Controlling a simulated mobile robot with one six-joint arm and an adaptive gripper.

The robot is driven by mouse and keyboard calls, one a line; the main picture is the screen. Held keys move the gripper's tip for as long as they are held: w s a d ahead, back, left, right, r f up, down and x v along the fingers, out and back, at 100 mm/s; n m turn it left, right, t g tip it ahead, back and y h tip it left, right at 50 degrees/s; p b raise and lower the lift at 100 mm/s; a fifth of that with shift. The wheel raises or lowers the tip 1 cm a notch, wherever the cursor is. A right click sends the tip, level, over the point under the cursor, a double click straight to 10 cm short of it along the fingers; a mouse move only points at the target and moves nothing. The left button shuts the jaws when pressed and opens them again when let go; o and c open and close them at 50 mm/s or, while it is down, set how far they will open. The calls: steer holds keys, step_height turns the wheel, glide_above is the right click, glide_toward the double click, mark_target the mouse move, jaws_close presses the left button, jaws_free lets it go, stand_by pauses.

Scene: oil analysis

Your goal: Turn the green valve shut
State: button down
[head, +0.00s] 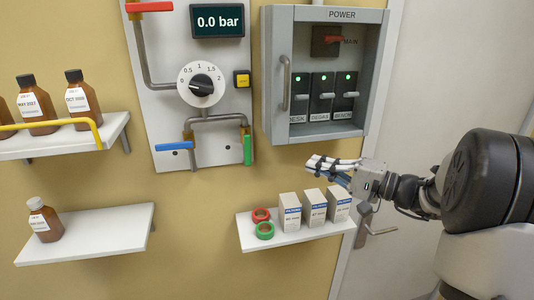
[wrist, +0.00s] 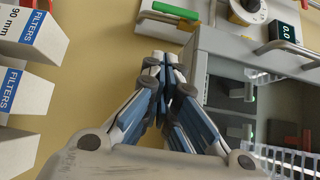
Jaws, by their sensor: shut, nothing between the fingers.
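The green valve (head: 248,150) is at the lower right of the grey pipe panel. Its handle hangs straight down, in line with the short pipe above it. The green handle also shows at the top of the wrist view (wrist: 175,11), where the picture is turned sideways. My gripper (head: 312,163) is shut and empty, below the power cabinet and to the right of the green handle, apart from it. In the wrist view its closed fingertips (wrist: 164,60) point toward the wall, with the handle beyond them.
The power cabinet (head: 330,133) juts out just above my gripper. Below is a shelf (head: 290,238) with filter boxes (head: 314,206) and red and green rings. A blue valve handle (head: 175,146) lies horizontal at the panel's left. The display (head: 219,22) reads 0.0 bar.

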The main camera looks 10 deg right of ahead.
mark_target(247, 150)
steer(key=shift+a, duration=0.1)
steer(key=s+a+p+x, duration=0.1)
steer(key=a+p+x, duration=0.1)
steer(key=x, duration=1.1)
steer(key=shift+s+p, duration=0.45)
steer(key=shift+p, duration=0.25)
steer(key=shift+f+b, duration=0.15)
steer(key=shift+b, duration=0.15)
steer(key=shift+f+b, duration=0.15)
steer(key=shift+b, duration=0.5)
